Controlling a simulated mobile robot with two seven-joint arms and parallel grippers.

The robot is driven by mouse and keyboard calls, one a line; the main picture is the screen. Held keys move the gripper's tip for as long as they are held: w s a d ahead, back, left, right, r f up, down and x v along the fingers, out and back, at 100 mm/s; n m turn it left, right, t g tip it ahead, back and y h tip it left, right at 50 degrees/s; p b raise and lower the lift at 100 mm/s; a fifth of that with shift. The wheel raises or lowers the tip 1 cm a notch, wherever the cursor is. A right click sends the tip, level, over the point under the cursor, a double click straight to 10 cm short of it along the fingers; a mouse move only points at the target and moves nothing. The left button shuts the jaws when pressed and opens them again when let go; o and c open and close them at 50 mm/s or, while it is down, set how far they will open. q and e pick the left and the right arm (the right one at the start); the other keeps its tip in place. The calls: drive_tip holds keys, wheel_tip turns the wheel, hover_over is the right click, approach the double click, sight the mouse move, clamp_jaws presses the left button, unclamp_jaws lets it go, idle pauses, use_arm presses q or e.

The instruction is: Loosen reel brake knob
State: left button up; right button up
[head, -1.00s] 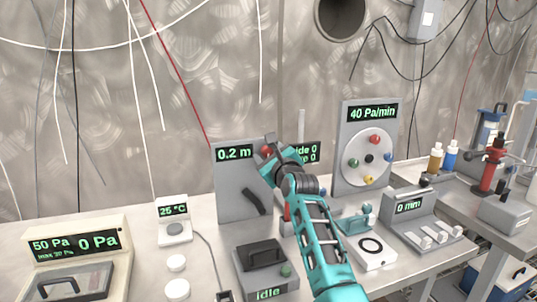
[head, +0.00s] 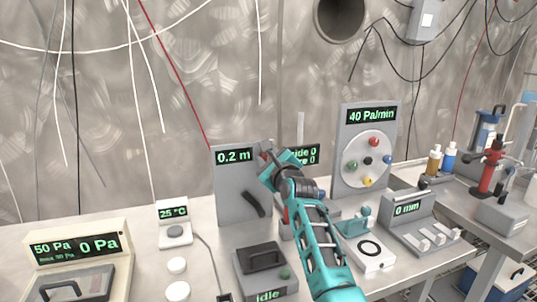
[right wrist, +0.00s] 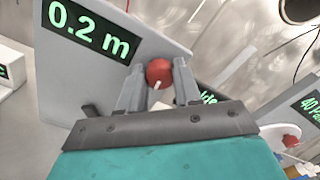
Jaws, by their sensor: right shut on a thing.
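The reel brake knob is a red ball-like knob (right wrist: 159,72) with a white mark, on the grey panel (right wrist: 75,85) that reads 0.2 m. My right gripper (right wrist: 160,78) is shut on the knob, one finger on each side. In the head view my right gripper (head: 267,155) is at the upper right edge of the same panel (head: 228,185) and mostly hides the knob. A dark curved slot or handle (head: 254,203) is lower on the panel. My left gripper is not in view.
A panel (head: 350,128) reading 40 Pa/min with a disc of coloured knobs stands to the right. A box (head: 265,257) marked Idle sits in front. A 25 °C unit (head: 174,226) and a pressure box (head: 112,228) are left. A 0 mm unit (head: 424,208) is right.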

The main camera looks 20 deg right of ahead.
drive_tip(key=n+p, duration=0.3)
drive_tip(key=n, duration=0.2)
drive_tip(key=shift+r, duration=0.15)
drive_tip(key=shift+n+p, duration=0.45)
drive_tip(key=shift+n, duration=0.15)
drive_tip(key=n+p, duration=0.2)
drive_tip(key=n, duration=0.3)
drive_tip(key=n+p, duration=0.1)
drive_tip(key=n, duration=0.5)
drive_tip(key=shift+n+p, duration=0.4)
drive_tip(key=n, duration=0.4)
drive_tip(key=shift+n+p, duration=0.3)
drive_tip(key=shift+p, duration=0.05)
drive_tip(key=n, duration=0.2)
drive_tip(key=shift+n, duration=0.3)
drive_tip(key=n, duration=0.4)
drive_tip(key=shift+n, duration=0.3)
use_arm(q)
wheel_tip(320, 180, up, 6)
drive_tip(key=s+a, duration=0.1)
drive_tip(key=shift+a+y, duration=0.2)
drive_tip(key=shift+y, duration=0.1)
use_arm(e)
drive_tip(key=shift+n, duration=2.3)
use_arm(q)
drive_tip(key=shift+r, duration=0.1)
use_arm(e)
drive_tip(key=shift+d, duration=0.1)
